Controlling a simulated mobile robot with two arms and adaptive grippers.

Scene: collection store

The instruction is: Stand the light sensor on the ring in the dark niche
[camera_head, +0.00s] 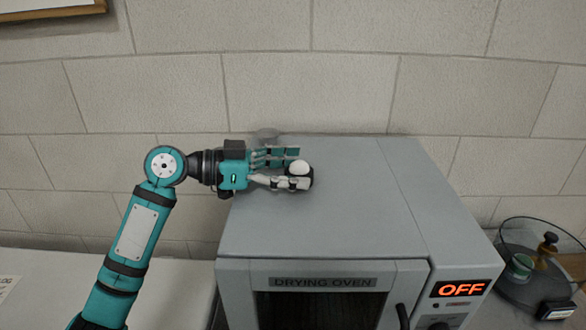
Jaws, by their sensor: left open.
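The light sensor, a small black body with a white dome (300,167), is at the top of the drying oven, near the left part of its lid. My left gripper (288,168) reaches in from the left with its fingers open, one behind the sensor and one in front of it. The near finger overlaps the sensor in the picture, so I cannot tell if it touches. The sensor looks upright. No ring or dark niche can be made out. My right gripper is not in view.
The grey drying oven (340,220) has a dark window and a red OFF display (461,289). A glass-walled round tray (520,290) with small items stands at right. A pale surface lies at left.

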